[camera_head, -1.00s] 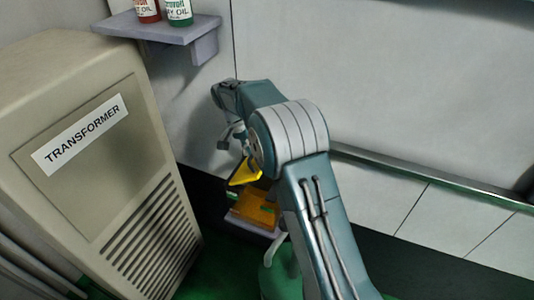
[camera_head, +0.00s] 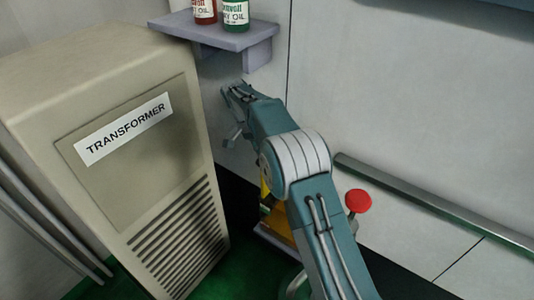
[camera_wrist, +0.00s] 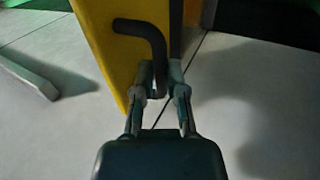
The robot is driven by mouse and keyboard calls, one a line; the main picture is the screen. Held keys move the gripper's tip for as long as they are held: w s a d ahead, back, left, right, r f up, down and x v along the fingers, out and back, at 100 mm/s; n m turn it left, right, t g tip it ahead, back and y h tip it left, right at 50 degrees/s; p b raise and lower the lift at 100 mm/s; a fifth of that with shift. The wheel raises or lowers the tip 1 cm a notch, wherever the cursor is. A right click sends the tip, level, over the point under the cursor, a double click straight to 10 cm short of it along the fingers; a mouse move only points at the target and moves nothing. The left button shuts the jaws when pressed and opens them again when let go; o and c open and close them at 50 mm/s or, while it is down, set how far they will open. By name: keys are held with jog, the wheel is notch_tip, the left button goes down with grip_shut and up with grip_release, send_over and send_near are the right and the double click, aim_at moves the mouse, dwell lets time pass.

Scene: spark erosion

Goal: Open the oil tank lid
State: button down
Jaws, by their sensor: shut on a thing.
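The oil tank lid is a yellow plate (camera_wrist: 106,42) with a bent black handle (camera_wrist: 150,36), seen close up in the wrist view. My gripper (camera_wrist: 161,84) is shut on the lower end of this handle. In the head view, only a small strip of yellow shows beside my arm, above the yellow-orange tank part (camera_head: 279,224). My arm hides most of the lid and the tank there. My gripper's hold on the handle cannot be made out in the head view.
A beige transformer cabinet (camera_head: 110,150) stands close at the left. A wall shelf (camera_head: 215,32) with a red bottle (camera_head: 204,10) and a green-labelled bottle (camera_head: 236,14) is above. A red round knob (camera_head: 358,201) and a wall rail (camera_head: 430,205) are right of my arm.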

jog(key=shift+w+a+f+g+h, duration=0.25)
jog(key=shift+a+f+g+h, duration=0.15)
jog(key=shift+a+f+h, duration=0.2)
dwell(0.3)
jog(key=c, duration=0.7)
grip_release()
jog(key=shift+w+r, duration=0.1)
jog(key=shift+r, duration=0.2)
